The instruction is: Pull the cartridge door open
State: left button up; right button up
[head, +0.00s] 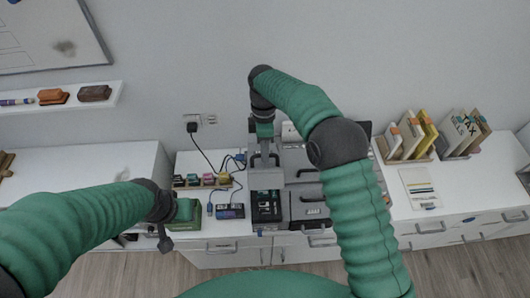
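A grey printer-like machine (298,165) stands on the white desk. At its left is a grey box-shaped section (266,180) with a dark, open-looking front part (266,206). I cannot tell for certain which panel is the cartridge door. My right gripper (264,158) points down over the top of this grey section. Its two grey fingers look apart, with nothing visible between them; contact is too small to tell. My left gripper (165,240) hangs low at the desk's front edge beside a green box (186,212), away from the machine. Its fingers are too small and dark to read.
Several small coloured cartridges (207,180) stand in a row left of the machine. Blue cables and a dark blue box (230,211) lie in front of them. Book holders (410,137) and a paper card (420,188) are at the right. The left white cabinet top (90,170) is mostly clear.

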jog(key=shift+o, duration=1.2)
jog(key=shift+w+f, duration=0.25)
jog(key=shift+w, duration=0.15)
jog(key=shift+w+f, duration=0.15)
jog(key=shift+w, duration=0.25)
pick_arm(q)
jog(key=shift+w+f, duration=0.2)
jog(key=shift+w, duration=0.4)
pick_arm(e)
jog(key=shift+s+r, duration=0.25)
jog(key=shift+s, duration=0.15)
